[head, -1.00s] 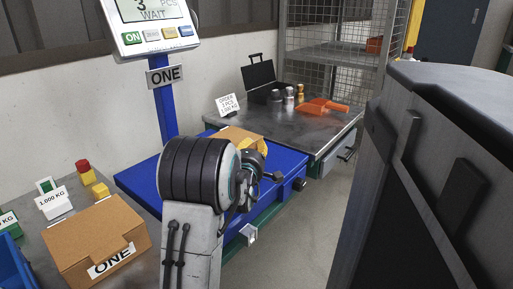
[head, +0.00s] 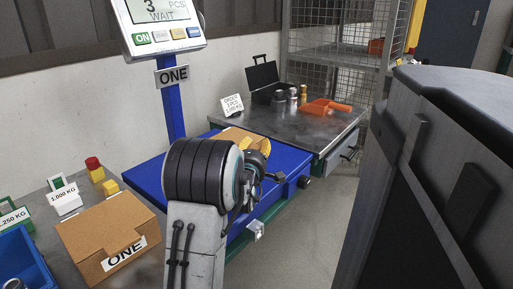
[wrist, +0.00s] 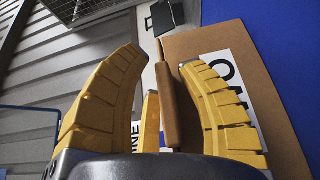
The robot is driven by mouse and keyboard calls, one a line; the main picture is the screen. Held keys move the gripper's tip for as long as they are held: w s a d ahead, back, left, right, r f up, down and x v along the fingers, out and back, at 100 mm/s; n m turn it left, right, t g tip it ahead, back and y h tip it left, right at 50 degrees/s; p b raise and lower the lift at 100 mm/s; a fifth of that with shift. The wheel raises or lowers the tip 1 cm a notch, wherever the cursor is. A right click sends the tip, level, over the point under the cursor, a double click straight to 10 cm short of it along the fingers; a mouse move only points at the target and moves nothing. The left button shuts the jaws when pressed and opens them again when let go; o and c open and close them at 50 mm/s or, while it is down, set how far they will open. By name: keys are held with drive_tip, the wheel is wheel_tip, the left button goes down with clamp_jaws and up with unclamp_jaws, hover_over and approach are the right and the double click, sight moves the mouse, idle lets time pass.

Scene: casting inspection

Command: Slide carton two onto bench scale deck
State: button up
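Carton two (head: 229,134) is a brown box, mostly hidden behind my arm in the head view, at the far side of the blue scale deck (head: 148,178). I cannot tell how much of it rests on the deck. In the wrist view its brown face (wrist: 281,112) and part of a white label with large letters fill the right side, with blue beyond. My gripper (wrist: 163,58) has yellow fingers spread around a thin upright brown tab (wrist: 168,105). The right finger is close to the tab; a gap shows at the left finger. One finger also shows in the head view (head: 266,147).
A scale display (head: 161,22) reads 3 PCS WAIT.

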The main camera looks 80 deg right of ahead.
drive_tip(key=shift+o, duration=0.3)
drive_tip(key=a, duration=1.2)
drive_tip(key=shift+w, duration=0.1)
